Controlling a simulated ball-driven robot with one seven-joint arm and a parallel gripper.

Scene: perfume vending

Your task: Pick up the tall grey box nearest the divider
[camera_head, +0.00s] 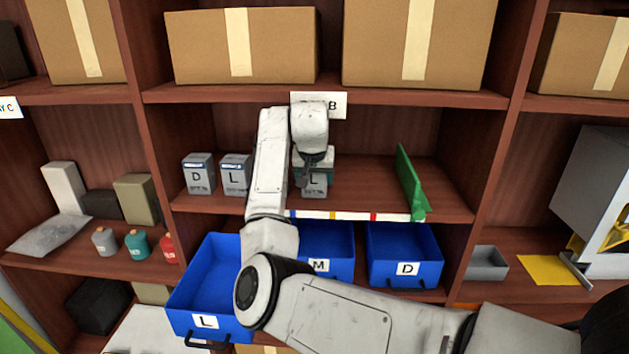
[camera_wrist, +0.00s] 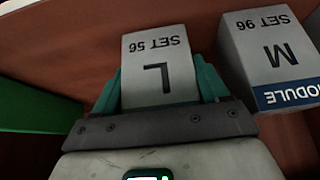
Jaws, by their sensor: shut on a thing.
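The tall grey box marked L (camera_head: 314,188) is on or just above the middle shelf, left of the green divider (camera_head: 409,183). In the wrist view this box (camera_wrist: 158,75) shows "SET 56" and an L upside down. My gripper (camera_head: 314,170) is shut on it, with the teal fingers on either side in the wrist view (camera_wrist: 160,92). A grey box marked M (camera_wrist: 272,60) stands close beside it in the wrist view. My arm hides the M box in the head view. I cannot tell whether the held box touches the shelf.
Grey boxes marked D (camera_head: 199,175) and L (camera_head: 235,176) stand to the left on the same shelf. Cardboard boxes (camera_head: 285,45) fill the shelf above. Blue bins (camera_head: 405,250) sit below, one (camera_head: 212,275) pulled out. The shelf between my gripper and the divider is clear.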

